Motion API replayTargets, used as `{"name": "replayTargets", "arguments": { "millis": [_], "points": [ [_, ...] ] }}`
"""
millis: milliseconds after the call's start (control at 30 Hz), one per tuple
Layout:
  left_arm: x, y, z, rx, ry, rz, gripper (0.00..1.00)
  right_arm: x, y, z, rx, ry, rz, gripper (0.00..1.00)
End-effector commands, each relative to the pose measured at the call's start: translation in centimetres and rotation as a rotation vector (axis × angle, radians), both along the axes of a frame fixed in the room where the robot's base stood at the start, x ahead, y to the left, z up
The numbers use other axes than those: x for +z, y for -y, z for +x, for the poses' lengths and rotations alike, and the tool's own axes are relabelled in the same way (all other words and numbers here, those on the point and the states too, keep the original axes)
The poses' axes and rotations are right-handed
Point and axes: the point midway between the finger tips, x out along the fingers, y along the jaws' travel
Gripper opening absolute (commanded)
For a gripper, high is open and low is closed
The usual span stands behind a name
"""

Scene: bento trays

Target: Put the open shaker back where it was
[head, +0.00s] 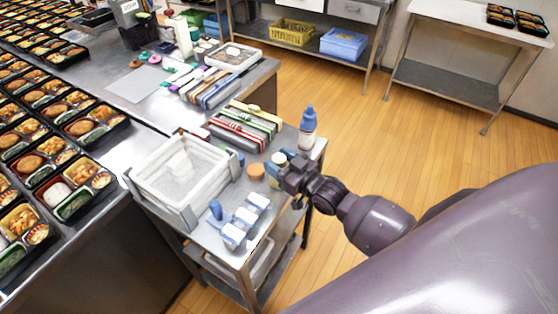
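My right gripper (286,171) comes in from the right and is low over the right side of the metal cart. A small cream-topped round item (278,157), possibly the open shaker, is right at its fingertips. The fingers hide most of that item, so I cannot tell whether they grip it or stand beside it. A round tan-brown disc (257,170), perhaps a lid, lies just left of the fingertips. A white bottle with a blue cap (307,128) stands upright behind the gripper. My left gripper is not in view.
A clear bin (185,172) fills the cart's left part. Several blue-and-white containers (246,217) stand at its front. Colored wrapped bundles (240,128) lie at its back. Bento trays (75,185) cover the counter on the left. Wooden floor is open to the right.

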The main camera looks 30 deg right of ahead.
Motion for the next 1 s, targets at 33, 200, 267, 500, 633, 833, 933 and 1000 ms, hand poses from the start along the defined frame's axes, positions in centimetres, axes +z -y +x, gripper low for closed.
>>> {"name": "replayTargets", "arguments": {
  "millis": [33,200,267,500,633,833,933,1000],
  "points": [
    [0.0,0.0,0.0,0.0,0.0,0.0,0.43,0.0,0.0,0.0,0.0,0.001,0.0,0.48],
    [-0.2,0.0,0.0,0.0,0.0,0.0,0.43,-0.3,0.0,0.0,0.0,0.0,0.0,0.55],
    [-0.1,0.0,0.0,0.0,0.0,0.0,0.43,-0.2,0.0,0.0,0.0,0.0,0.0,0.65],
    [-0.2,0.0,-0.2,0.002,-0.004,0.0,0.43,-0.2,0.0,0.0,0.0,0.0,0.0,0.78],
    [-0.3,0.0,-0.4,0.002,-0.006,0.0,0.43,-0.1,0.0,0.0,0.0,0.0,0.0,0.78],
    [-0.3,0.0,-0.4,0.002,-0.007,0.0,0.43,-0.1,0.5,-1.4,-0.001,-0.002,-0.001,0.78],
    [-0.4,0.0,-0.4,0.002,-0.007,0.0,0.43,-0.1,1.1,-3.1,-0.001,-0.002,0.0,0.78],
    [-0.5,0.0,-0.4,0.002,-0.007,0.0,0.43,-0.1,1.6,-4.4,-0.001,-0.004,-0.001,0.78]
  ]
}}
